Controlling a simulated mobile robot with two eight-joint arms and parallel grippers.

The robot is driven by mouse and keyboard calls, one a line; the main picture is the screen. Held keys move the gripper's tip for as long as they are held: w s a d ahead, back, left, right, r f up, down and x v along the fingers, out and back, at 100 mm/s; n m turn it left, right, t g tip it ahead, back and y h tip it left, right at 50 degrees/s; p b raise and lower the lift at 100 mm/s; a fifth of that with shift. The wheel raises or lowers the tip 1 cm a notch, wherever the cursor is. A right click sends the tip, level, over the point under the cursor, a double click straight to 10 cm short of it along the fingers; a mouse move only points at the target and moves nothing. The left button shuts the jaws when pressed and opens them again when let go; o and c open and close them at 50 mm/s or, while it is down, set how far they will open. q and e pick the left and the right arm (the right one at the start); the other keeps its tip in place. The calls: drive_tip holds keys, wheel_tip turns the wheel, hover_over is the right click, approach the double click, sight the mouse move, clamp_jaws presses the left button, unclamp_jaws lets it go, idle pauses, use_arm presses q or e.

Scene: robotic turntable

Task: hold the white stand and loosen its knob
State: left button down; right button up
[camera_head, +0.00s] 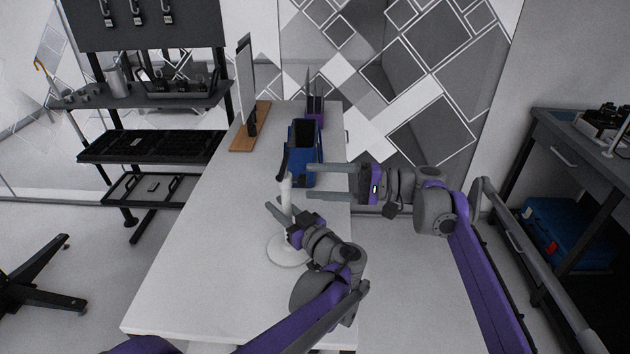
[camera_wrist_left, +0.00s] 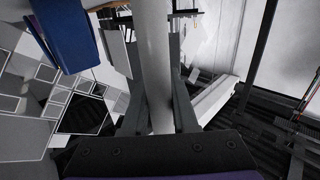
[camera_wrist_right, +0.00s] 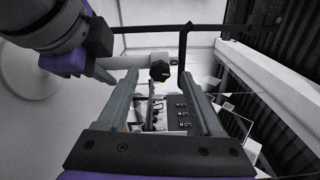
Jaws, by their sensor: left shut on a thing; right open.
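The white stand (camera_head: 288,250) has a round base on the table and an upright pole, which fills the middle of the left wrist view (camera_wrist_left: 153,55). My left gripper (camera_head: 284,208) is shut on the pole above the base. The black knob (camera_wrist_right: 160,71) shows in the right wrist view on the side of the stand's upper part, with a black hooked rod (camera_wrist_right: 184,50) beside it. My right gripper (camera_head: 309,181) is open and empty, right of the stand's upper part. In the right wrist view the knob appears between its fingertips, apparently just ahead of them.
A blue bin (camera_head: 304,170) stands behind the stand, close to my right gripper. A purple holder (camera_head: 315,108) and a panel on a wooden base (camera_head: 250,132) are farther back. The white table (camera_head: 190,255) is clear at the left and front.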

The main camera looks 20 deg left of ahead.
drive_tip(key=w+d, duration=0.2)
drive_tip(key=d, duration=0.8)
drive_tip(key=shift+d, duration=0.35)
use_arm(q)
drive_tip(key=c, duration=0.6)
unclamp_jaws()
